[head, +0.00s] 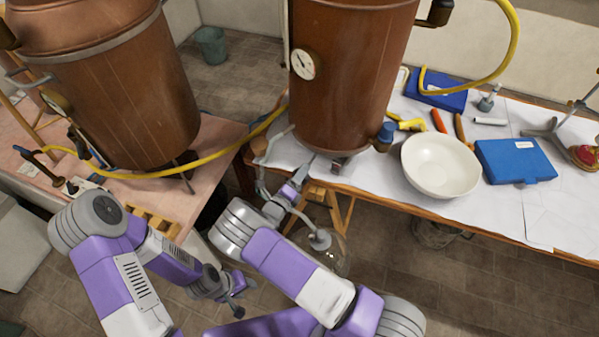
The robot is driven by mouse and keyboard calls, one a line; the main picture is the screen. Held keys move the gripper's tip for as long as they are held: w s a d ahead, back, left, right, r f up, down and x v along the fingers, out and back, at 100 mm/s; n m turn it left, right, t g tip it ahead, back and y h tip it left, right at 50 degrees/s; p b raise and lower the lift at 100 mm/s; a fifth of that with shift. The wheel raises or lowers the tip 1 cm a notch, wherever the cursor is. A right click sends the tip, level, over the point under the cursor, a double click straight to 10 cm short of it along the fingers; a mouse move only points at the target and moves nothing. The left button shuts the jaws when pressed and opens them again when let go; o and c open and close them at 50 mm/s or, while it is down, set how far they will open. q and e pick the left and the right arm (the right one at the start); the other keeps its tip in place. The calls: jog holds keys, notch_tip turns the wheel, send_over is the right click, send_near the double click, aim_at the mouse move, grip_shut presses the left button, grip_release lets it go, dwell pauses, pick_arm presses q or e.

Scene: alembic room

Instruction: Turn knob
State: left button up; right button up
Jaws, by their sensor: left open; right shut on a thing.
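A tall copper-brown vessel (345,85) with a round dial gauge (305,64) stands at the left end of the white-covered table. My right gripper (303,174) reaches to the lower front of this vessel, at the table edge. It is shut on a small part there, apparently the knob, which the fingers largely hide. The knob's shape and angle are too small to tell. My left gripper (236,293) is open and empty, low over the tiled floor, well apart from the vessel.
A second copper vessel (130,95) stands on the left table. A yellow hose (185,171) runs between the tables. A white bowl (440,165), a blue case (514,161) and tools lie on the right table (500,215).

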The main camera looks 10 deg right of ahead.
jog(key=n+p, duration=0.1)
jog(key=n, duration=0.2)
jog(key=shift+f+n, duration=0.1)
jog(key=shift+n, duration=0.2)
jog(key=n, duration=0.4)
jog(key=shift+f, duration=0.15)
jog(key=shift+n+p, duration=0.3)
jog(key=o, duration=1)
jog(key=shift+c, duration=0.2)
jog(key=v, duration=0.7)
jog(key=shift+s+a+p, duration=0.15)
jog(key=shift+s+p, duration=0.1)
jog(key=shift+p, duration=0.05)
